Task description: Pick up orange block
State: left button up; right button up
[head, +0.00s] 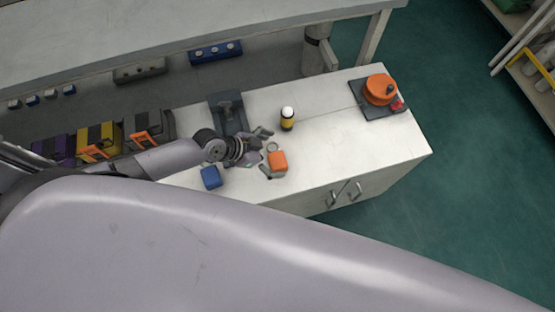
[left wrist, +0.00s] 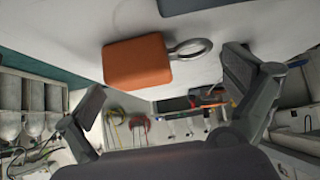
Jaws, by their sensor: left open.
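The orange block (head: 278,161) lies on the white cabinet top near its front edge, with a grey ring (head: 272,147) attached at one end. In the left wrist view the orange block (left wrist: 137,62) and its ring (left wrist: 190,47) appear ahead of and between the two spread fingers. My left gripper (head: 265,152) is open and empty, beside the block, with one finger on each side of it. I cannot tell whether a finger touches the block. My right gripper is not in view.
A blue block (head: 210,177) sits left of the gripper. A yellow and black cylinder with a white top (head: 287,119) stands behind it. A dark fixture (head: 228,113) is at the back left, and an orange round object (head: 380,89) on a dark plate at the right.

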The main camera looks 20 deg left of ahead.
pick_arm(q)
jog(key=shift+w+d+f, duration=0.25)
jog(key=shift+f, duration=0.1)
jog(key=shift+s, duration=0.2)
jog(key=c, duration=1.8)
jog(key=shift+w+d+r, duration=0.1)
jog(key=shift+w, duration=0.05)
